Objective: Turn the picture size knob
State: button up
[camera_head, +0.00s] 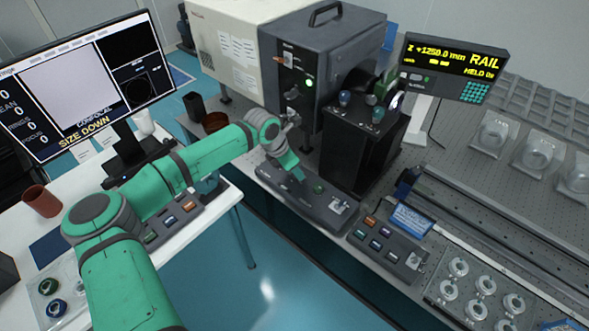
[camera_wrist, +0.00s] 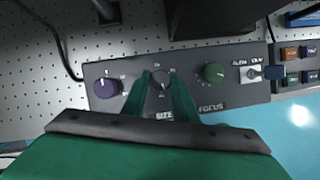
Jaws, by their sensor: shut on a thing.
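The size knob (camera_wrist: 160,79) is a grey dial on a dark control box (camera_wrist: 132,71), above a "SIZE" label, in the wrist view. My gripper (camera_wrist: 160,76) has its two green fingers on either side of it and is shut on it. In the head view my gripper (camera_head: 301,178) reaches down to the control box (camera_head: 330,222), and the arm hides the knob. A purple knob (camera_wrist: 106,87) is left of the size knob, and a green knob (camera_wrist: 213,72) labelled "FOCUS" is right of it.
A toggle switch (camera_wrist: 251,73) is at the box's right end. A second button box (camera_head: 388,246) stands further right. A black housing (camera_head: 362,150) and a grey lamp box (camera_head: 318,60) rise behind the control box. Blue floor (camera_head: 275,290) lies in front.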

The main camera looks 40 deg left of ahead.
jog(key=n+y, duration=0.1)
jog(key=n, duration=0.3)
jog(key=shift+w+d+r+y, duration=0.1)
jog(key=shift+d+y, duration=0.1)
jog(key=shift+y, duration=0.2)
jog(key=shift+d+n+y, duration=0.1)
jog(key=shift+n+y, duration=0.6)
jog(key=shift+n, duration=1.3)
jog(key=o, duration=1.1)
jog(key=shift+c, duration=0.2)
jog(key=v, duration=1)
jog(key=shift+r, duration=0.35)
